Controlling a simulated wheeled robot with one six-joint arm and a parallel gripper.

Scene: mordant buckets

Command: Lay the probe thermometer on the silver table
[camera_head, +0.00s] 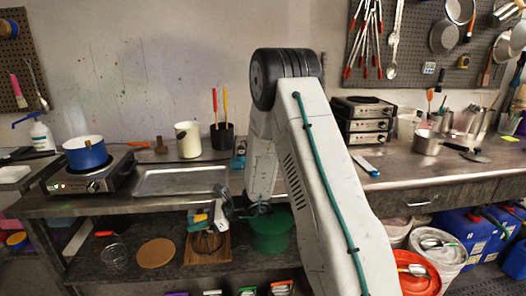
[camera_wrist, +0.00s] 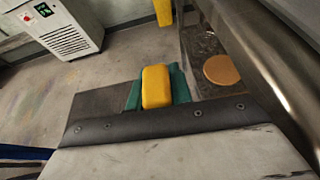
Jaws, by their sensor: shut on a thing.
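My gripper (camera_head: 204,222) is in front of the silver table (camera_head: 420,172), below the level of its top. It is shut on a yellow block-like thing (camera_wrist: 156,86), which looks like the body of the probe thermometer. In the wrist view the yellow body sits between teal fingers (camera_wrist: 181,84); no probe can be made out. In the head view the held thing is very small. The table's steel edge shows at the upper right of the wrist view (camera_wrist: 262,66).
A steel tray (camera_head: 180,181), a hot plate (camera_head: 95,180) with a blue pot (camera_head: 86,153) and a white-and-blue tool (camera_head: 366,166) are on the table. Bare steel lies right of my arm. The lower shelf holds a cork disc (camera_head: 156,253) and a green tub (camera_head: 272,235).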

